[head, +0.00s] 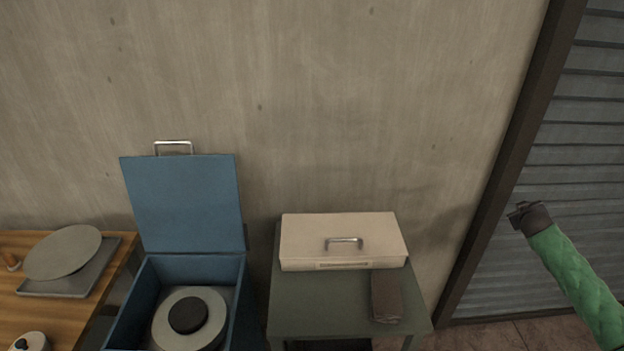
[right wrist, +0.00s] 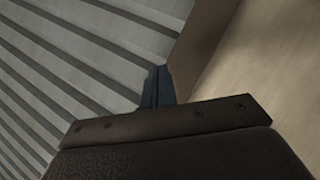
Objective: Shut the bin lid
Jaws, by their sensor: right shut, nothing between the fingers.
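The blue bin (head: 243,300) stands left of centre in the head view. Its blue lid (head: 183,203) is up, leaning back near the wall, with a metal handle (head: 173,146) on its top edge. Inside the bin lies a pale round disc with a dark round centre (head: 188,315). My right gripper (head: 517,212) is far to the right of the bin, in front of the slatted shutter, apart from everything. Its fingers show shut and empty in the right wrist view (right wrist: 158,88). My left gripper is in neither view.
A green-grey table (head: 335,303) right of the bin bears a cream box with a handle (head: 340,240) and a folded brown cloth (head: 386,297). A wooden table (head: 60,318) on the left holds a round plate (head: 64,253) on a tray. A dark post (head: 512,150) borders the shutter.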

